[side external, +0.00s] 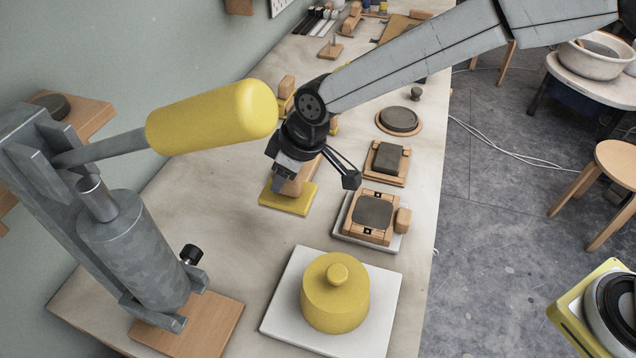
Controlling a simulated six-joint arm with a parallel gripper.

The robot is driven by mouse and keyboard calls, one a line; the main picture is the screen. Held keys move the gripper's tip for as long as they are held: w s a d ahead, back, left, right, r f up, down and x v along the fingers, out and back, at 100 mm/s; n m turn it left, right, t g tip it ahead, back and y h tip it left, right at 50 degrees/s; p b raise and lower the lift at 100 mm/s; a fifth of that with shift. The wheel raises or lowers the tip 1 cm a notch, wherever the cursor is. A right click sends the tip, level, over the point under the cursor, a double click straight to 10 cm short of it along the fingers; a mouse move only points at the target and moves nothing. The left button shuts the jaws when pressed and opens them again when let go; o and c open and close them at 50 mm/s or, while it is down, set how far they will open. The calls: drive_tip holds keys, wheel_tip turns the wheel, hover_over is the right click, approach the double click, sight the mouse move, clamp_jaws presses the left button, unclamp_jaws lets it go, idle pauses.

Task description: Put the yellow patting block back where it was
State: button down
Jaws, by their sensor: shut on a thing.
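The yellow patting block (289,201) is a flat yellow plate with a wooden grip on top, in the middle of the worktable. My gripper (312,178) is above it, with its dark fingers around the wooden grip and shut on it. The fingers and wrist hide part of the grip. The plate looks level and is at or very near the tabletop; I cannot tell whether it touches.
A yellow lidded pot (335,293) stands on a white slab (277,320) in front. A grey press with a yellow handle (212,116) stands left. Clay pieces on wooden boards (372,214) line the right edge. The table (235,235) is bare between press and block.

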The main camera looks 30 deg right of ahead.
drive_tip(key=shift+w+a+f, duration=0.35)
drive_tip(key=shift+w+f, duration=0.25)
drive_tip(key=shift+f, duration=0.2)
drive_tip(key=shift+w+a+f, duration=0.3)
drive_tip(key=shift+w+f, duration=0.25)
drive_tip(key=shift+f, duration=0.3)
drive_tip(key=shift+w+a+f, duration=0.35)
drive_tip(key=shift+w+f, duration=0.25)
drive_tip(key=shift+f, duration=0.2)
drive_tip(key=shift+w+a+f, duration=0.1)
drive_tip(key=shift+w+f, duration=0.05)
drive_tip(key=shift+f, duration=1.65)
drive_tip(key=shift+f, duration=0.15)
drive_tip(key=shift+c, duration=1.6)
unclamp_jaws()
drive_tip(key=shift+v, duration=6.1)
